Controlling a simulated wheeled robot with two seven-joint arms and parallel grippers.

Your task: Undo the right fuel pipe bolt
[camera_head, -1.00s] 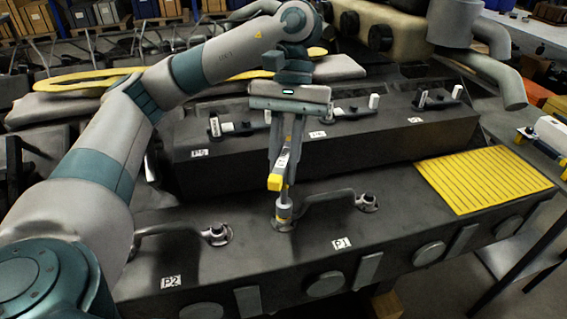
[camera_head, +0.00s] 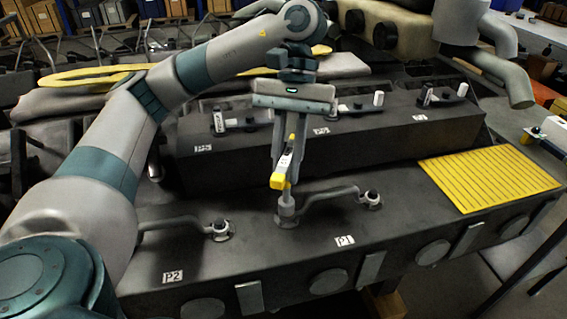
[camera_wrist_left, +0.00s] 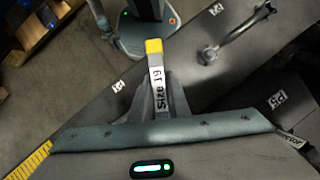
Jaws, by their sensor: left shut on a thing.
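My left gripper (camera_head: 287,150) is shut on a grey tool with a yellow end (camera_head: 279,182), standing over the P1 part of the dark engine block. In the left wrist view the tool (camera_wrist_left: 158,85) carries a "Size 19" label. Its lower end appears to meet the left end of the P1 fuel pipe (camera_head: 325,196); the bolt there is hidden under it. The pipe's right end has an exposed dark-topped bolt (camera_head: 371,198). The P2 pipe (camera_head: 175,225) ends in another dark-topped bolt (camera_head: 220,227). My right gripper is out of view.
A yellow ribbed mat (camera_head: 490,178) lies on the block's right end. A raised dark housing (camera_head: 400,143) with several small fittings stands behind the pipes. A side table (camera_head: 548,150) is at the right. The block top between P1 and the mat is clear.

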